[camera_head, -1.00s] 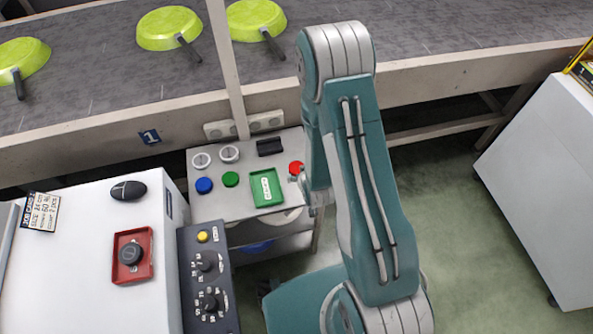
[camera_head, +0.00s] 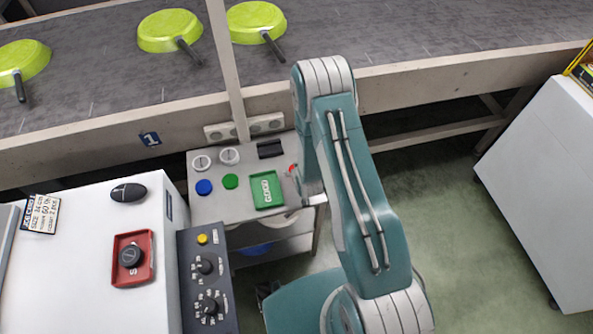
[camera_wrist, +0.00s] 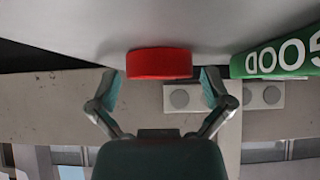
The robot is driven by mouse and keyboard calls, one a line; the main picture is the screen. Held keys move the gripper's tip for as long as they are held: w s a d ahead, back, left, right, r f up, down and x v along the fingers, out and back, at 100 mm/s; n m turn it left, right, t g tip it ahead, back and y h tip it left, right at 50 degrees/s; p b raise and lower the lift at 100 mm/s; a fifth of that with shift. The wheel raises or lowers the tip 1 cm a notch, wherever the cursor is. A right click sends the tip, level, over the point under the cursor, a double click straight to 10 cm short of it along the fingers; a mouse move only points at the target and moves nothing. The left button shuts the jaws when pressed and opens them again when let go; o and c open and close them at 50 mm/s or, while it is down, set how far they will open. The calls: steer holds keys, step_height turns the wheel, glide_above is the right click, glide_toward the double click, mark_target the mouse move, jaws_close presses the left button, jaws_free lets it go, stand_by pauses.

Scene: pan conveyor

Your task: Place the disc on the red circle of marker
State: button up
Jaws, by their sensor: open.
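A red disc (camera_wrist: 160,63) shows from the side in the wrist view, between the fingertips of my gripper (camera_wrist: 160,88). My gripper is open, one finger on either side of the disc, with gaps at both sides. In the head view the red disc (camera_head: 292,169) is on the right part of a grey cart top (camera_head: 222,208), partly covered by my arm. A blue disc (camera_head: 204,187) and a green disc (camera_head: 230,181) lie to its left. I cannot make out a separate marker with a red circle.
A green tray marked GOOD (camera_head: 267,190) sits close beside the red disc; it also shows in the wrist view (camera_wrist: 280,56). A red tray (camera_head: 133,258) and a mouse (camera_head: 128,192) rest on the white cabinet. Green pans (camera_head: 170,30) lie on the conveyor behind.

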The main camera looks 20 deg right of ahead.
steer(key=c, duration=1.1)
steer(key=shift+r, duration=0.15)
